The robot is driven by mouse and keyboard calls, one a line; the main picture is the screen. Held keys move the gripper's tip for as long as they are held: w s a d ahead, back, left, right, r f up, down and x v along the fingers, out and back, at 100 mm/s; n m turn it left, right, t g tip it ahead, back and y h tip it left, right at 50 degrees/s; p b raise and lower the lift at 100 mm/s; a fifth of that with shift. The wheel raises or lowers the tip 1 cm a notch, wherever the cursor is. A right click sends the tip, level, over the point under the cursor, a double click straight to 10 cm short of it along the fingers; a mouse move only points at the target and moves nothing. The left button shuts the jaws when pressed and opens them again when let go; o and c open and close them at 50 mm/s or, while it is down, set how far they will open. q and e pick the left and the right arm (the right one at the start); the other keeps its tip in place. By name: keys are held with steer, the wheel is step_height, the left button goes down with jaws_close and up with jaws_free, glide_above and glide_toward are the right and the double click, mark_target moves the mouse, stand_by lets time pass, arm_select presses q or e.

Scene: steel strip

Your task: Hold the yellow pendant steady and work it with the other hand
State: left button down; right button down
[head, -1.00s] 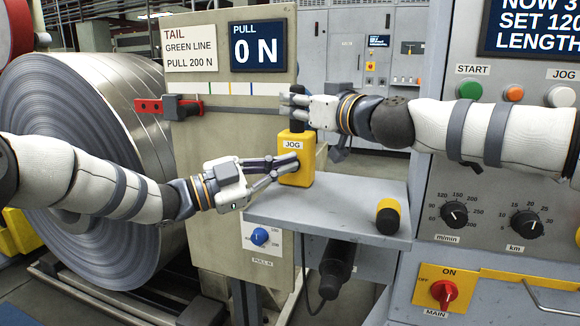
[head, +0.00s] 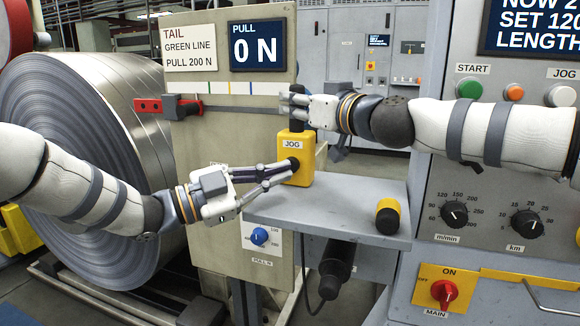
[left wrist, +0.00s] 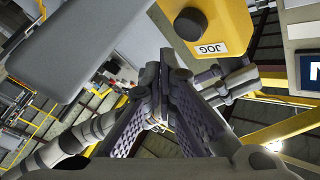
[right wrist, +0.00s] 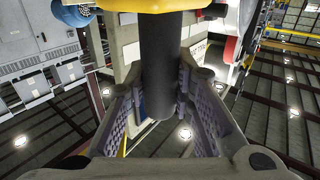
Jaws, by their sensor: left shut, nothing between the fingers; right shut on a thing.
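The yellow pendant (head: 297,172), labelled JOG, stands upright at the back left of the grey shelf. My right gripper (head: 290,103) is shut on its black upper grip, which also shows between the fingers in the right wrist view (right wrist: 160,65). My left gripper (head: 292,168) is shut and empty, its fingertips by the pendant's front face just below the black button (head: 294,162). The left wrist view shows the pendant (left wrist: 225,20) and the black button (left wrist: 190,23) beyond the closed fingers. I cannot tell whether the fingertips touch the pendant.
A second yellow and black piece (head: 388,216) lies on the shelf (head: 340,215). A large steel coil (head: 90,170) stands at left. The pull display (head: 257,46) reads 0 N. A grey strip (head: 240,110) crosses the panel. The control cabinet (head: 490,235) bounds the right.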

arm_select(q)
steer(key=shift+s+a, duration=0.3)
steer(key=shift+s, duration=0.5)
steer(key=shift+s+a, duration=0.25)
steer(key=shift+s, duration=0.5)
arm_select(e)
steer(key=shift+f, duration=0.25)
steer(key=c, duration=1.1)
jaws_free()
steer(key=shift+o, duration=0.2)
steer(key=shift+r, duration=0.1)
steer(key=shift+r, duration=0.1)
steer(key=shift+o, duration=0.3)
steer(key=o, duration=0.5)
